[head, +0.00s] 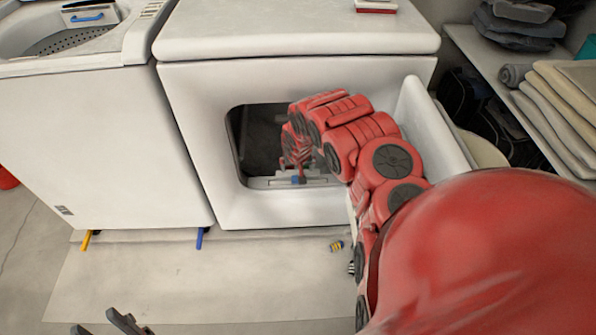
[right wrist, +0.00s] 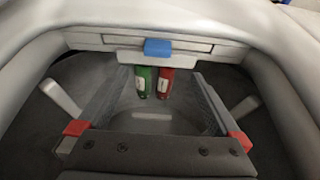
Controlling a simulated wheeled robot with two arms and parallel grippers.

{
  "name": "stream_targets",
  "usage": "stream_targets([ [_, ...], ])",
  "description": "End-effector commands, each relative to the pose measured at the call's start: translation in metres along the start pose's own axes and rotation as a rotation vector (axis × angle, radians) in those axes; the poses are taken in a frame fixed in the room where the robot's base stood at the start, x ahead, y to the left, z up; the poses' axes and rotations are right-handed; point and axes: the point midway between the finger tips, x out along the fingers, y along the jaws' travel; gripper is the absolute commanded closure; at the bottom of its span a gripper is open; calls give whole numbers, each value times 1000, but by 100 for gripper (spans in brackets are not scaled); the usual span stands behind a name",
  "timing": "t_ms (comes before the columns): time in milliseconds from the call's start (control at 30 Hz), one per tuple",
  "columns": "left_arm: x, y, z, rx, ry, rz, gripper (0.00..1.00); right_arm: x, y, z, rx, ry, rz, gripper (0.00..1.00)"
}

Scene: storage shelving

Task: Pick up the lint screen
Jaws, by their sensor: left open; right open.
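The lint screen shows in the right wrist view as a pale slotted piece with a blue tab (right wrist: 158,47), seated in the dryer opening's rim. In the head view its blue tab (head: 298,180) is at the lower edge of the opening. My right gripper (right wrist: 162,76) is open, its fingers spread to either side below the tab, apart from it as far as I can see. In the head view the right gripper (head: 297,165) is inside the opening, partly hidden by my red arm. My left gripper (head: 104,325) is open and empty at the bottom left edge.
A small green object (right wrist: 144,82) and a red one (right wrist: 165,83) appear between my right fingers. The dryer door (head: 436,125) hangs open at right. A washer (head: 100,140) stands left. Folded cloths (head: 565,105) lie on a shelf. A small yellow-black item (head: 336,246) lies on the floor.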

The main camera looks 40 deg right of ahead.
Motion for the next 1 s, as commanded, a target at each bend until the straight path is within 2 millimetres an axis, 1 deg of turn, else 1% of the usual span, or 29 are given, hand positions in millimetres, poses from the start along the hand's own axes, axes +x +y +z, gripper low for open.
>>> stream_targets([
  [33, -14, 1, 2, 0, 0, 0, 50, 13, -2, 4, 0, -1, -1, 0],
  [67, -19, 1, 3, 0, 0, 0, 50, 18, -1, 4, 0, -1, -1, 0],
  [100, -30, 2, 5, 0, 0, 0, 50, 26, -1, 4, 0, 1, -1, 0],
  [233, -51, 2, 9, 0, 0, 0, 50, 42, -1, 4, 0, 0, -1, 0],
  [267, -48, 2, 8, 0, 0, 0, 50, 43, 0, 3, 1, -1, 0, 0],
  [367, -50, 2, 8, 0, 0, 0, 50, 53, 0, 3, 0, -3, 0, 0],
  [567, -53, 3, 9, 0, 0, 0, 50, 59, 1, 2, -1, -1, 0, 0],
  [633, -55, 3, 9, 0, 0, 0, 50, 64, 2, 3, 0, -1, 0, 0],
  [800, -67, 3, 11, 0, 0, 0, 50, 91, 6, 11, 2, -3, 0, 0],
  [1000, -72, 4, 12, 0, 0, 0, 50, 107, 5, 9, 1, -1, -1, 0],
])
